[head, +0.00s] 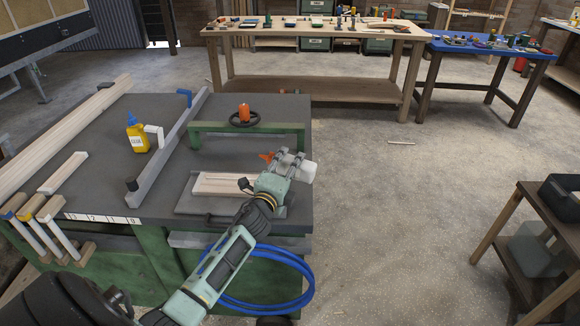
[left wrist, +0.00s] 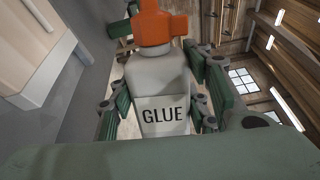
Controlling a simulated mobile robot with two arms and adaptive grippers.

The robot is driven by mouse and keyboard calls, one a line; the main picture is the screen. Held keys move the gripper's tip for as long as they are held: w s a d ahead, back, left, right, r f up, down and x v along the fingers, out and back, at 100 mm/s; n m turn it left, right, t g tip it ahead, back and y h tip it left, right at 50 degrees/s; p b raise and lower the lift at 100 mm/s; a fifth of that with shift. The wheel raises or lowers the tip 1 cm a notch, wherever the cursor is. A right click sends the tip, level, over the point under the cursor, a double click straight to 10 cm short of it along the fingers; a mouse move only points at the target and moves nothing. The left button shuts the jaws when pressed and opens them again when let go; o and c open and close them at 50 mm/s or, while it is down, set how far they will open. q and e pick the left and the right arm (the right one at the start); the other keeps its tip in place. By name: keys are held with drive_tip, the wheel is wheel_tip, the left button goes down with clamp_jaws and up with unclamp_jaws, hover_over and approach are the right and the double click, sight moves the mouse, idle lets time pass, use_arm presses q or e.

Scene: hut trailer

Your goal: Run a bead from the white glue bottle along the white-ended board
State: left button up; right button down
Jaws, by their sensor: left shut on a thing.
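The white glue bottle (head: 307,172) has an orange cap and lies nearly on its side in my left gripper (head: 287,165). The left wrist view shows the gripper's green fingers on both sides of the bottle (left wrist: 160,95), with its GLUE label facing the camera. The orange nozzle end points left in the head view, near the right end of a pale board (head: 222,184). That board lies flat on a grey plate at the bench's front right. The left wrist view shows a board with a white end (left wrist: 52,66) at upper left. No bead is visible. My right gripper is out of view.
A yellow glue bottle (head: 138,137) stands on the dark bench (head: 108,123) beside a grey fence (head: 168,150). A green clamp frame (head: 205,127) with a black handwheel stands behind the board. Another short board (head: 63,172) lies left. Floor to the right is mostly clear.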

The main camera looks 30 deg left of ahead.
use_arm(q)
drive_tip(key=d+r+m+p, duration=0.1)
drive_tip(key=r+m, duration=0.1)
drive_tip(key=r, duration=0.1)
drive_tip(key=w+d+r+m+p, duration=0.1)
drive_tip(key=r+m+p, duration=0.1)
drive_tip(key=r, duration=0.1)
drive_tip(key=d+r+m+p, duration=0.1)
drive_tip(key=r+m, duration=0.1)
drive_tip(key=r, duration=0.1)
drive_tip(key=shift+w+d+p, duration=0.15)
drive_tip(key=shift+w+p, duration=0.2)
drive_tip(key=shift+w, duration=0.05)
drive_tip(key=d+r+m+p, duration=0.4)
drive_tip(key=r+m, duration=0.4)
drive_tip(key=m, duration=0.2)
drive_tip(key=shift+d+m+p, duration=0.25)
drive_tip(key=shift+m+p, duration=0.05)
drive_tip(key=shift+m, duration=0.1)
drive_tip(key=s+d+m+h, duration=0.1)
drive_tip(key=s+d+h, duration=0.1)
drive_tip(key=s+d, duration=0.6)
drive_tip(key=s+d+m+h+b, duration=0.1)
drive_tip(key=s+d, duration=0.6)
drive_tip(key=s, duration=0.7)
drive_tip(key=shift+s+d+f+h, duration=0.35)
drive_tip(key=shift+f+h, duration=0.05)
drive_tip(key=shift+h, duration=0.1)
